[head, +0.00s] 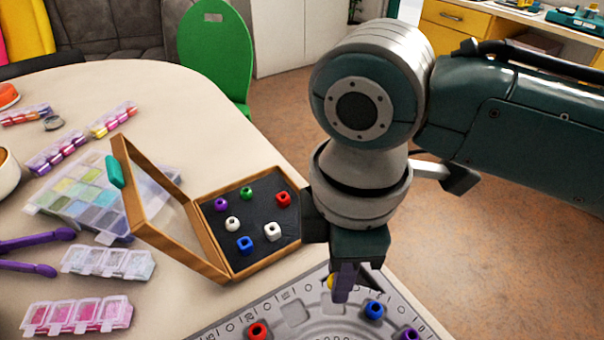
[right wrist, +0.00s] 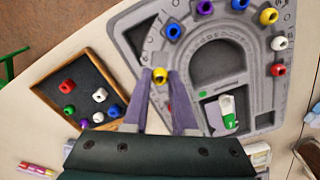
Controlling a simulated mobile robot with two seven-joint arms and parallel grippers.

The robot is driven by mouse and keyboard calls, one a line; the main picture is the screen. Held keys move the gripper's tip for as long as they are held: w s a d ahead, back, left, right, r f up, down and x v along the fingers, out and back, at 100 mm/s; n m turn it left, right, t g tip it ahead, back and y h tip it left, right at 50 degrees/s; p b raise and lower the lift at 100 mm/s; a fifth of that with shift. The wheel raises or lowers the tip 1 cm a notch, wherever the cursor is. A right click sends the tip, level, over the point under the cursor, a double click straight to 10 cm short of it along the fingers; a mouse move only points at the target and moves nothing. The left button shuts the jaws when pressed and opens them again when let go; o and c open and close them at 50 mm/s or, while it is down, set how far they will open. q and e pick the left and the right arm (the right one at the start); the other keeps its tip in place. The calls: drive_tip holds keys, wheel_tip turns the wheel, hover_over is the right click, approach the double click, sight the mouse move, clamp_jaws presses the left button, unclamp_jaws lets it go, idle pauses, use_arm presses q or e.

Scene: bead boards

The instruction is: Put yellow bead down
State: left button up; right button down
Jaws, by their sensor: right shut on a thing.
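A small yellow bead (head: 331,281) shows at my right gripper's fingertips in the head view, partly hidden by a finger. My right gripper (head: 341,288) points down over the grey bead board (head: 230,324). In the right wrist view the yellow bead (right wrist: 160,76) sits between the two purple fingertips (right wrist: 163,77), at the left end of the board (right wrist: 128,38). The right gripper is shut on this bead. I cannot tell whether the bead touches the board. My left gripper is not in view.
An open wooden box (head: 213,262) with several beads stands beside the board, its clear lid tilted up. A blue bead (head: 373,310) and a red bead (head: 257,331) sit on the board. Bead cases (head: 75,316) and purple tongs (head: 35,239) lie at left.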

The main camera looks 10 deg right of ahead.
drive_tip(key=shift+f+b, duration=0.75)
drive_tip(key=shift+f, duration=1.55)
drive_tip(key=shift+f, duration=0.2)
drive_tip(key=c, duration=0.7)
unclamp_jaws()
